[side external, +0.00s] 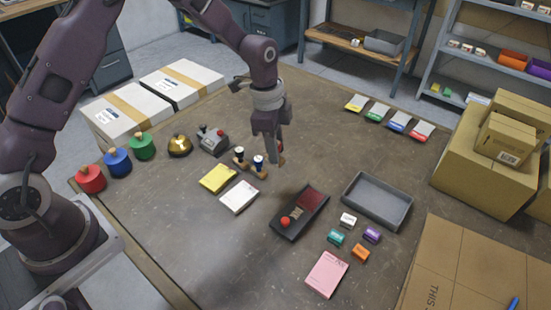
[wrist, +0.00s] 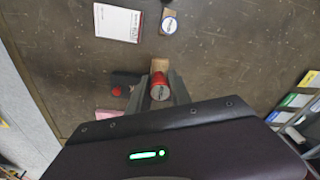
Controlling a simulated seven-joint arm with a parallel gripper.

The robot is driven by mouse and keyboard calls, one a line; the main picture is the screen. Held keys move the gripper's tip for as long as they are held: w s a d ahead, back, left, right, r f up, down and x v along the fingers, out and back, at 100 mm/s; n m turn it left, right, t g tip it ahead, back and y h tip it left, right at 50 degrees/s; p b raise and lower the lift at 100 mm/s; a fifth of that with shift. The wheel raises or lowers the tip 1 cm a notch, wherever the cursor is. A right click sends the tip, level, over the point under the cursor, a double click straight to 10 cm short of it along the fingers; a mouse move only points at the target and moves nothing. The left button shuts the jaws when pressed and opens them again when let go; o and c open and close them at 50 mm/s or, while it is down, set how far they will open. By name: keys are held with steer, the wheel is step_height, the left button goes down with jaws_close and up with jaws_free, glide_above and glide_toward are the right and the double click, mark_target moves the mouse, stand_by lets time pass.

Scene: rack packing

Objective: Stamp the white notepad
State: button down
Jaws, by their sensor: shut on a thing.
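My gripper (side external: 275,158) is above the table, near the middle. In the wrist view my gripper (wrist: 160,92) is shut on a stamp with a red handle (wrist: 159,80) and a wooden base; in the side view the fingers mostly hide it. The white notepad (side external: 239,197) lies flat on the table, left of and nearer the camera than my gripper. The notepad also shows at the top of the wrist view (wrist: 118,22), apart from the held stamp. A blue-topped stamp (side external: 259,165) stands on the table beside another stamp (side external: 240,157).
A yellow notepad (side external: 218,178) lies by the white one. A black device with a red knob (side external: 299,211) and a grey tray (side external: 378,201) sit to the right. A pink pad (side external: 326,273) and small coloured boxes (side external: 336,238) lie in front. Cardboard boxes (side external: 478,151) stand far right.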

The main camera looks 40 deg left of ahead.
steer(key=c, duration=2)
jaws_free()
jaws_close()
steer(key=d+f, duration=0.2)
steer(key=d, duration=0.1)
steer(key=d+f, duration=0.2)
steer(key=d, duration=0.2)
steer(key=w+d+f, duration=0.1)
steer(key=d+f, duration=0.1)
steer(key=d, duration=0.1)
steer(key=shift+w+d, duration=0.1)
steer(key=shift+d, duration=0.05)
steer(key=shift+f, duration=0.8)
steer(key=shift+f, duration=0.5)
step_height(320, 180, up, 7)
